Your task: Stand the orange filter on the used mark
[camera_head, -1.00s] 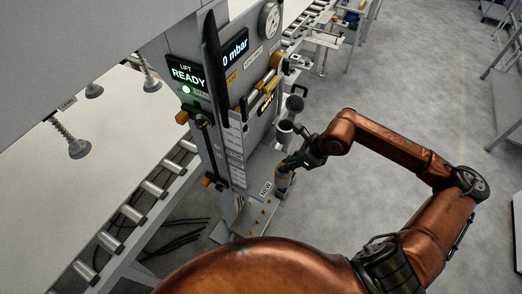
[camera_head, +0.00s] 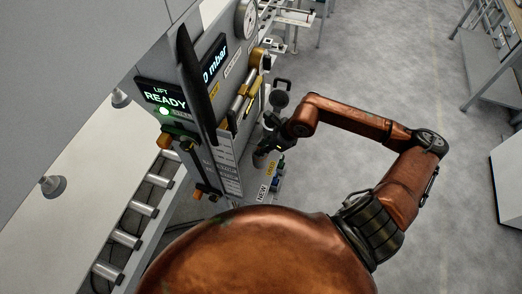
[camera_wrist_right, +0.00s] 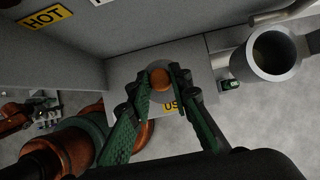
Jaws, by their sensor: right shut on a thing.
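The orange filter (camera_wrist_right: 160,78) shows in the right wrist view as an orange round top with a grey body around it. My right gripper (camera_wrist_right: 165,90) is shut on it, one green-padded finger on each side. The yellow used label (camera_wrist_right: 171,106) is partly hidden by a finger and lies on the grey shelf (camera_wrist_right: 120,72) below. In the head view my right gripper (camera_head: 262,155) is beside the yellow used label (camera_head: 271,168). I cannot tell whether the filter touches the shelf. My left gripper is not in view.
An open grey cylindrical housing (camera_wrist_right: 265,53) stands right of the filter. The lift panel (camera_head: 165,95) reads READY. A white NEW label (camera_head: 262,191) lies nearer me on the shelf.

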